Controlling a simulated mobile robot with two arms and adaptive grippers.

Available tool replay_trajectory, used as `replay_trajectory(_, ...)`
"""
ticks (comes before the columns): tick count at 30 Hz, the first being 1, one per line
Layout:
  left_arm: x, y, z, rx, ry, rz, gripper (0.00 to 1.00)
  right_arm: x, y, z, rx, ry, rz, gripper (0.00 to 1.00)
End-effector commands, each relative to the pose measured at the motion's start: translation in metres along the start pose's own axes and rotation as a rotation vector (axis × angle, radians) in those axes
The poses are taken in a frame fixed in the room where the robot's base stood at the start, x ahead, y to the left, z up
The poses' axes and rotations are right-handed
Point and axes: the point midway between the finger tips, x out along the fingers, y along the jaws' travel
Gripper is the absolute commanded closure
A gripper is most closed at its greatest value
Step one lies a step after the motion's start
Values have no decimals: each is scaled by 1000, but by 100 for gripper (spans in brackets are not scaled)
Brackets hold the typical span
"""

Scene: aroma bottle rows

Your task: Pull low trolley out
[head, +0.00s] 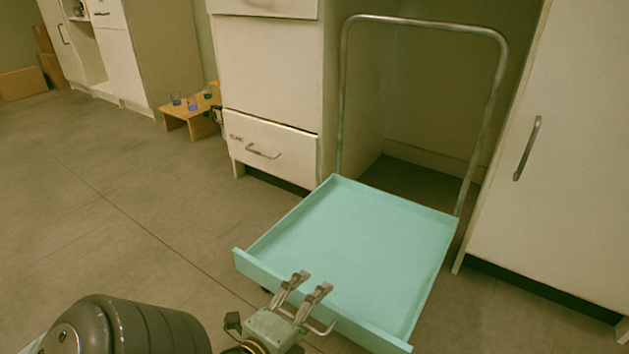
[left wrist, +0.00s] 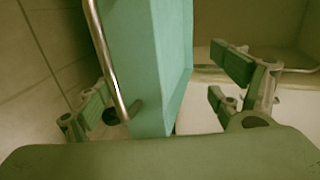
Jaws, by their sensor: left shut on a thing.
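The low trolley (head: 360,250) is a flat light-blue tray with low edges. A tall metal push bar (head: 425,19) rises at its far end. The trolley stands on the floor, mostly in front of a gap between the cabinets, with its far end at the gap. My left gripper (head: 307,284) is at its near edge, shut on the trolley by the small metal handle (head: 326,331). In the left wrist view the trolley's edge (left wrist: 165,60) and the handle bar (left wrist: 104,55) lie between the fingers; the exact contact is hard to see. My right gripper is not in view.
A cream drawer cabinet (head: 270,75) stands left of the gap and a cream door cabinet (head: 565,160) right of it. A small wooden table (head: 185,113) with several little bottles stands farther left. The tiled floor (head: 110,190) at left is clear.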

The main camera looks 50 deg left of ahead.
Motion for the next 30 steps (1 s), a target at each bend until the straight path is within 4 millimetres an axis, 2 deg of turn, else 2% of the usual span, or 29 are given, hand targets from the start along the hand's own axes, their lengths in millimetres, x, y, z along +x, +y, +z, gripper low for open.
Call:
replay_trajectory(1,-4,-23,-4,3,11,-45,34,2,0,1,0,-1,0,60)
replay_trajectory(8,-20,-21,-4,4,10,-46,38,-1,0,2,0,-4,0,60)
replay_trajectory(11,-28,-18,-4,0,9,-40,70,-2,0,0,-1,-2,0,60)
replay_trajectory(12,-30,-17,-4,0,10,-39,72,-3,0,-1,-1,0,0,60)
replay_trajectory(21,-47,-12,-3,1,9,-33,72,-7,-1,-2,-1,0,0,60)
replay_trajectory(30,-48,-11,-3,1,8,-30,72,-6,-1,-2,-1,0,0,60)
